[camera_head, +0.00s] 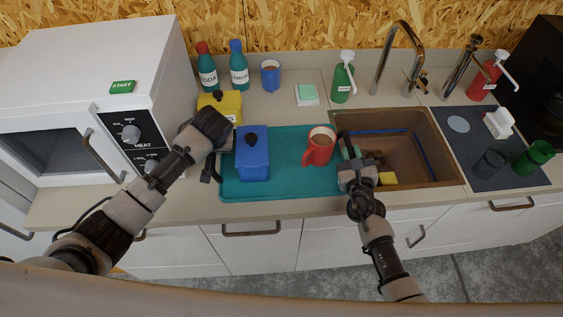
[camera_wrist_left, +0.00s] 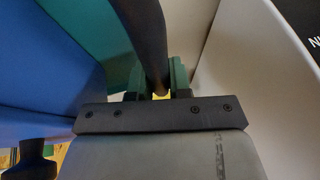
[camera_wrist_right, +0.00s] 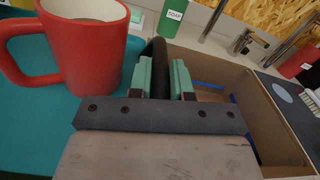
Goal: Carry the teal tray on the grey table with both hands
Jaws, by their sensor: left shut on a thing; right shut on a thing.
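The teal tray (camera_head: 286,180) lies level over the pale counter (camera_head: 300,207), left of the sink; I cannot tell whether it touches the counter. A blue box with a black knob (camera_head: 253,160) and a red mug (camera_head: 317,149) with brown contents stand on it, upright. My left gripper (camera_head: 214,168) is shut on the tray's dark left handle (camera_wrist_left: 151,40). My right gripper (camera_head: 348,157) is shut on the dark right handle (camera_wrist_right: 159,70), beside the red mug (camera_wrist_right: 88,50). The arms hide parts of both handles.
The sink (camera_head: 415,165), holding several items, adjoins the tray's right side. The microwave (camera_head: 100,90) stands close on the left. A yellow box (camera_head: 228,107), bottles (camera_head: 239,68), a blue mug (camera_head: 270,76) and a green soap dispenser (camera_head: 343,82) stand behind.

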